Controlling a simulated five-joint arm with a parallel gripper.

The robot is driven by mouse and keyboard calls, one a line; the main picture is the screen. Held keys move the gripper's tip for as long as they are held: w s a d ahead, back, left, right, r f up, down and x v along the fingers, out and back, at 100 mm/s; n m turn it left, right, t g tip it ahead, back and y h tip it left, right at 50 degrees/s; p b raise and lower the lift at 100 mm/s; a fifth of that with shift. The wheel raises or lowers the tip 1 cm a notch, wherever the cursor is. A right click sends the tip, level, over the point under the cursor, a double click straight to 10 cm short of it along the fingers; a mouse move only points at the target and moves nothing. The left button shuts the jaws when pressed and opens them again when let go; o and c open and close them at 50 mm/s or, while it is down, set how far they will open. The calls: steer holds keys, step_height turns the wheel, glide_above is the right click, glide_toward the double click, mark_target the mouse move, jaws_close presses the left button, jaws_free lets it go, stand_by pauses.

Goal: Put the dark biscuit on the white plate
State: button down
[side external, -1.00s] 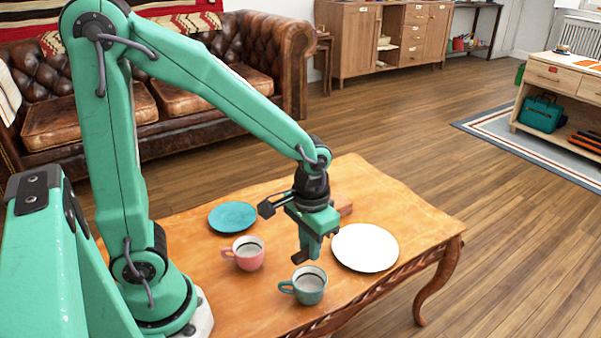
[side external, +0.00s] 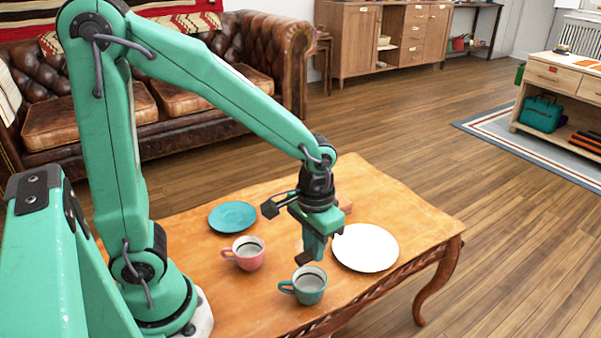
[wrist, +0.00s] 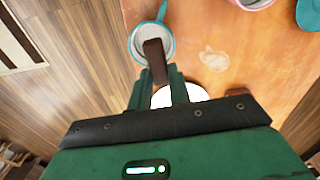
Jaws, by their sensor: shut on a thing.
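The dark biscuit (side external: 304,258) is a dark brown bar held in my gripper (side external: 314,247), above the table. In the wrist view the biscuit (wrist: 154,60) juts out from between the green fingers of my gripper (wrist: 159,78), which is shut on it. Its far end overlaps the teal cup from that view. The white plate (side external: 366,248) lies flat on the table, to the right of the fingers and apart from the biscuit. In the wrist view only part of the white plate (wrist: 184,94) shows, between and behind the fingers; my gripper hides the rest.
A teal cup (side external: 310,288) stands close in front of the biscuit. A pink cup (side external: 246,256) and a teal plate (side external: 232,216) are to the left. A reddish-brown block (side external: 345,207) lies behind my gripper. The wooden table (side external: 420,222) is bare right of the white plate.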

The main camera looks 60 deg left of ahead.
steer(key=w+d, duration=0.6)
steer(key=w, duration=0.6)
steer(key=shift+d+r+m, duration=0.3)
steer(key=shift+d+r, duration=0.05)
steer(key=shift+r, duration=0.1)
steer(key=shift+a, duration=0.1)
glide_above(368, 247)
step_height(368, 247, down, 7)
steer(key=shift+f, duration=2.05)
steer(key=shift+f, duration=0.1)
steer(key=c, duration=1.3)
jaws_free()
